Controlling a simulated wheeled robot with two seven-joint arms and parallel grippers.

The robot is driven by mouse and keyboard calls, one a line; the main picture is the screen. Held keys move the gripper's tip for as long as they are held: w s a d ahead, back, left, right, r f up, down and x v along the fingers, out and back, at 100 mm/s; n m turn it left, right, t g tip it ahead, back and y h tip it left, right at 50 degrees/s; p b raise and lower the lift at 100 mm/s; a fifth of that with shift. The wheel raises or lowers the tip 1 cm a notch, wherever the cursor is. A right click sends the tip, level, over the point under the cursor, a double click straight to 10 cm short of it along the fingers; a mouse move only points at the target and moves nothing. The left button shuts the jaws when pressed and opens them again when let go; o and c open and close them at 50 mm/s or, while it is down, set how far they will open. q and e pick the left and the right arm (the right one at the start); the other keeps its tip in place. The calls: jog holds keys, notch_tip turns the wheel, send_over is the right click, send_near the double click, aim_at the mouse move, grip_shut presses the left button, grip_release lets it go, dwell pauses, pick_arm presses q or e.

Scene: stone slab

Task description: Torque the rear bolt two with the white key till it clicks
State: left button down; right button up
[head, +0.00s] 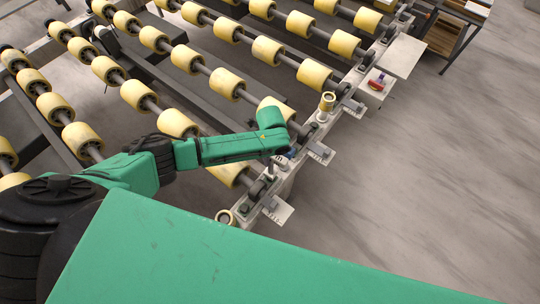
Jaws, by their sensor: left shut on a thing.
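My left gripper (279,162) is small and partly hidden under the green wrist of my left arm, which reaches in from the left. It is shut on a thin pale thing, which looks like the white key (271,170), low over the pale side rail (315,133) of the roller frame. The key's tip is too small to tell whether it sits on a bolt. Single bolts on the rail cannot be made out. A small blue thing (292,153) shows just right of the gripper. My right gripper is not in view.
Rows of yellow rollers (227,84) on dark shafts fill the left and top. Metal bracket plates (321,153) stick out from the rail. A red thing (377,83) lies on a plate farther up the rail. Grey floor (430,180) is clear at the right.

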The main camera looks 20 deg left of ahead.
pick_arm(q)
jog(key=shift+r, duration=0.1)
jog(key=shift+r, duration=2.45)
